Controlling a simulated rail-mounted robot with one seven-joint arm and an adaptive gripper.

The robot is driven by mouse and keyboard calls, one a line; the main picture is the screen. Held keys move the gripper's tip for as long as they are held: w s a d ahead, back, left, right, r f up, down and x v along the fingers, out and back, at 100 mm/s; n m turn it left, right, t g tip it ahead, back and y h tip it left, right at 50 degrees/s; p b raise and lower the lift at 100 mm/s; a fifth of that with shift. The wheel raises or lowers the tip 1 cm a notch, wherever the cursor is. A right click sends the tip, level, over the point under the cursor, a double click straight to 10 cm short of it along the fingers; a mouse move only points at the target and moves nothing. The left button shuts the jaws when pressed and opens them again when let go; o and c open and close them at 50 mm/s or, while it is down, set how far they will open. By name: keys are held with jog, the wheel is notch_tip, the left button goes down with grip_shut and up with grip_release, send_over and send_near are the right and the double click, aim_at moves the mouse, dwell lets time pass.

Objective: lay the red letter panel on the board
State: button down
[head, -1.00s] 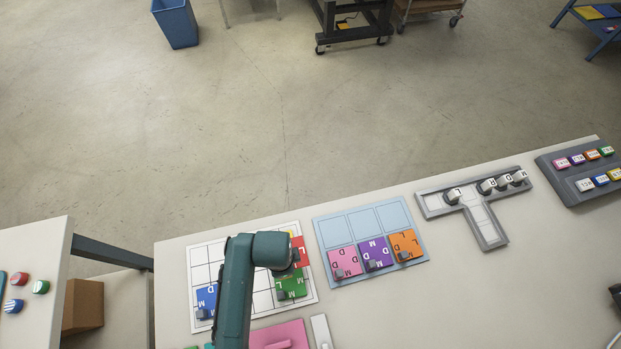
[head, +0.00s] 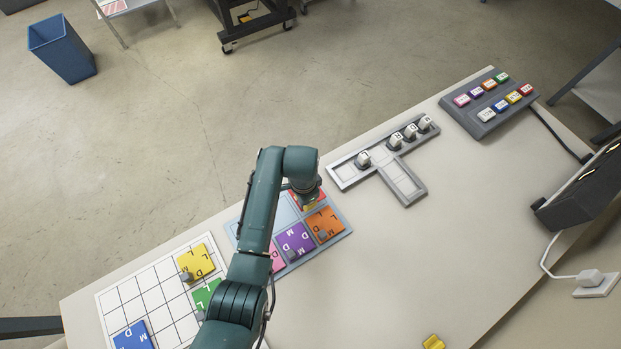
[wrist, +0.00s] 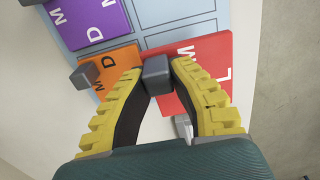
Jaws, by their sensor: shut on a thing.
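My gripper (head: 305,192) is shut on the grey knob of the red letter panel (wrist: 208,62). In the wrist view the yellow fingers (wrist: 157,75) hold the knob from both sides. The panel is over the back right cell of the light-blue board (wrist: 185,14), close beside the orange panel (head: 325,222). Only a little of the red panel (head: 311,204) shows under the gripper in the head view. I cannot tell if it touches the board.
The purple panel (head: 295,240) and the pink panel (head: 277,259) fill the board's front row with the orange one. The white grid board (head: 128,292) with yellow, green and blue panels lies left. A grey T-shaped tray (head: 402,182) lies right. My arm hides part of the board.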

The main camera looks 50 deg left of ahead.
notch_tip(320, 180, down, 5)
jog(key=shift+w+a+r+b, duration=0.1)
jog(key=shift+b, duration=0.35)
jog(key=c, duration=1)
grip_release()
jog(key=shift+c, duration=0.2)
notch_tip(320, 180, up, 12)
jog(key=shift+p, duration=1.15)
